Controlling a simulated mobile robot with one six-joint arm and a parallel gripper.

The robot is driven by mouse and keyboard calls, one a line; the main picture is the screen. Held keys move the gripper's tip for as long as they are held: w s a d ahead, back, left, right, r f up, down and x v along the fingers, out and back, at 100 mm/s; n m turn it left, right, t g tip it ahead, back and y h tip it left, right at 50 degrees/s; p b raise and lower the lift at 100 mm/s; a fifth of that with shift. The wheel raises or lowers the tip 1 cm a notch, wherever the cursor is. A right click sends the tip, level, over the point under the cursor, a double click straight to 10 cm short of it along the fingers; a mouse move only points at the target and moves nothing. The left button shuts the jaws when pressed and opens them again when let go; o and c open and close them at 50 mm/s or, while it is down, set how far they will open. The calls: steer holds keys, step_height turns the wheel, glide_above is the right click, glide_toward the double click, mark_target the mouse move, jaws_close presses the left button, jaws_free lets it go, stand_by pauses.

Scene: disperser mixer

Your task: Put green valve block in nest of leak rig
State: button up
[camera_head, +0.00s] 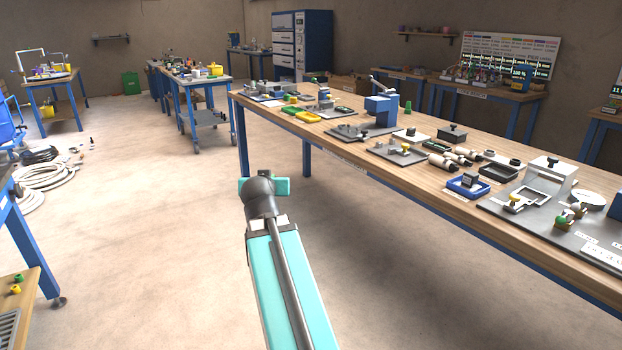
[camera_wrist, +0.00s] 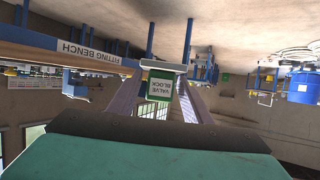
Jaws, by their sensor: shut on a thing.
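The green valve block (camera_wrist: 148,96), with a white "VALVE BLOCK" label, shows in the middle of the wrist view. My gripper (camera_wrist: 160,92) is shut on it, with a finger on either side, and holds it up in the air. In the head view my teal arm is in front of the long bench, and the gripper and block are hidden. I cannot tell for sure which fixture is the leak rig. A grey plate (camera_head: 541,218) with a square frame, a white bracket and coloured knobs lies at the bench's right end.
The long wooden bench (camera_head: 345,150) holds several fixtures, a blue tray (camera_head: 468,187), a black tray (camera_head: 497,171) and a blue press (camera_head: 381,108). A "FITTING BENCH" sign (camera_wrist: 92,53) shows upside down in the wrist view. The floor (camera_head: 160,220) left of the bench is open.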

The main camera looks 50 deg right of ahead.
steer(key=w+a+f+n+t+y, duration=0.1)
steer(key=w+a+n+y, duration=0.2)
steer(key=a, duration=1)
steer(key=w+a+n+t+y, duration=0.1)
steer(key=w+a+n+y, duration=0.2)
steer(key=w+a, duration=0.4)
steer(key=w+a+f+n+t+y, duration=0.1)
steer(key=w+a, duration=0.4)
steer(key=a, duration=1.5)
steer(key=n+t+y, duration=0.1)
steer(key=n+y, duration=0.1)
steer(key=shift+a+f+y, duration=0.35)
steer(key=shift+y, duration=0.05)
steer(key=shift+w+a, duration=0.1)
